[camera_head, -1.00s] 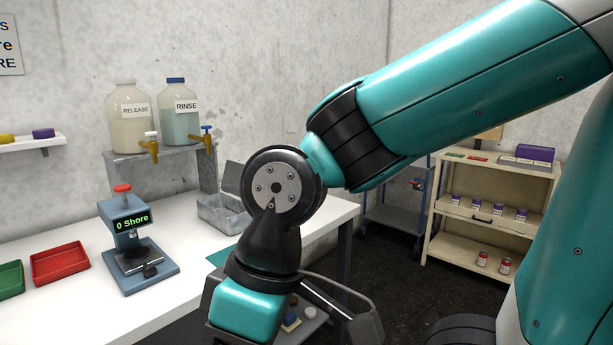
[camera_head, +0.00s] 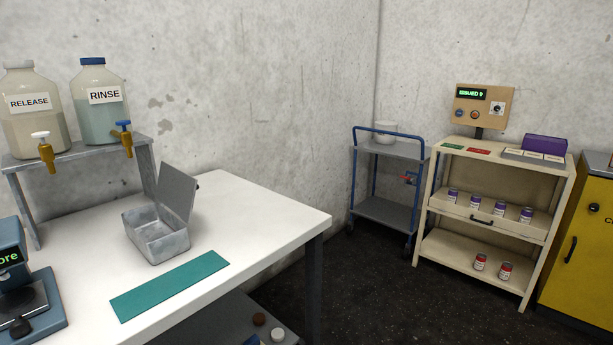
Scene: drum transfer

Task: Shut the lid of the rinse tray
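The rinse tray (camera_head: 158,245) is a grey metal box on the white table, below and to the right of the RINSE bottle. Its lid (camera_head: 176,194) is open and stands up, tilted, along the tray's right back side. The part of the tray's inside that shows looks empty. My gripper and arm are not in this view.
The RINSE bottle (camera_head: 98,105) and RELEASE bottle (camera_head: 33,112) stand on a grey shelf with taps. A teal mat (camera_head: 170,285) lies in front of the tray. A hardness tester (camera_head: 22,290) stands at left. The white table (camera_head: 265,217) is clear to the right.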

